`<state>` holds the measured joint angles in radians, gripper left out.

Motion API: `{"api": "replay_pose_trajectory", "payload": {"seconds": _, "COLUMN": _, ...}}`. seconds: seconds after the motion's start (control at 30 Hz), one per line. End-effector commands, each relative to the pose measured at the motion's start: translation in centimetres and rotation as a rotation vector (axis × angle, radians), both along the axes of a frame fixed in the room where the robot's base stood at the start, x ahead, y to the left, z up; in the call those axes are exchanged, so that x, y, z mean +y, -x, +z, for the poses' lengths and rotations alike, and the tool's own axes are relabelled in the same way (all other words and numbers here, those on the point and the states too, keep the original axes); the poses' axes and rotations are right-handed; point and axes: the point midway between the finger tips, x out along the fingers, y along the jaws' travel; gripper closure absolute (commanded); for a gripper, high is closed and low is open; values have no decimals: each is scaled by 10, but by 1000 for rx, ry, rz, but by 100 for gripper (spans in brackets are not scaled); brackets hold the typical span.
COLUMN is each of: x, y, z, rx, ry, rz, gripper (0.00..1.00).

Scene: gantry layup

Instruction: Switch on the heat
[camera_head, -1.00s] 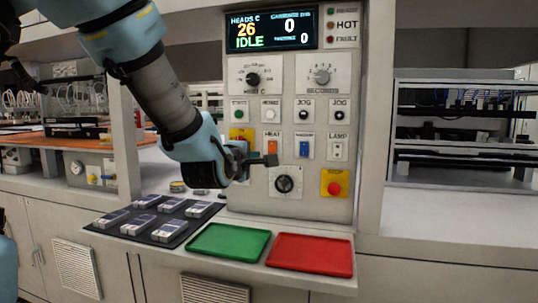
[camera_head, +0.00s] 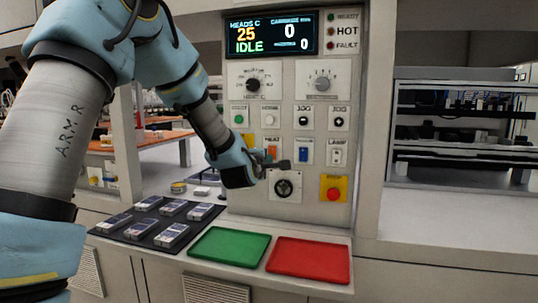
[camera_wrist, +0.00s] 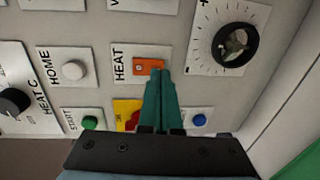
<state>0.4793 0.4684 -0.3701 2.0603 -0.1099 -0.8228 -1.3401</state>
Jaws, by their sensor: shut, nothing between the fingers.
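The heat switch is a small orange rocker on a white plate labelled HEAT; it shows in the wrist view (camera_wrist: 148,66) and, partly hidden by my gripper, in the head view (camera_head: 272,151). My gripper (camera_head: 284,165) is shut and empty in front of the panel. In the wrist view its teal fingertips (camera_wrist: 160,73) overlap the lower right edge of the orange rocker. I cannot tell whether they touch it. The display (camera_head: 272,34) reads heads C 25, IDLE.
Beside the heat switch are a blue rocker (camera_head: 304,154), a lamp switch (camera_head: 337,156), a black dial (camera_head: 285,186) and a red emergency button (camera_head: 333,193). Below lie a green tray (camera_head: 230,245), a red tray (camera_head: 308,261) and a dark mat (camera_head: 137,237) with several devices.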

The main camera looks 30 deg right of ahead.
Motion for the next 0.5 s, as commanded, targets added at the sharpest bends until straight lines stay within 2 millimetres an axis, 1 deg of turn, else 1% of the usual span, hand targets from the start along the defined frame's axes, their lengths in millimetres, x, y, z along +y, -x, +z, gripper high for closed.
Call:
{"api": "replay_pose_trajectory", "payload": {"seconds": 0.1, "x": -6, "y": -7, "z": 0, "rx": 1, "ry": 0, "rz": 0, "gripper": 100}}
{"api": "replay_pose_trajectory", "payload": {"seconds": 0.2, "x": -8, "y": -9, "z": -2, "rx": 1, "ry": -1, "rz": 1, "gripper": 100}}
{"api": "replay_pose_trajectory", "payload": {"seconds": 0.5, "x": -8, "y": -10, "z": -2, "rx": 0, "ry": 0, "rz": 1, "gripper": 100}}
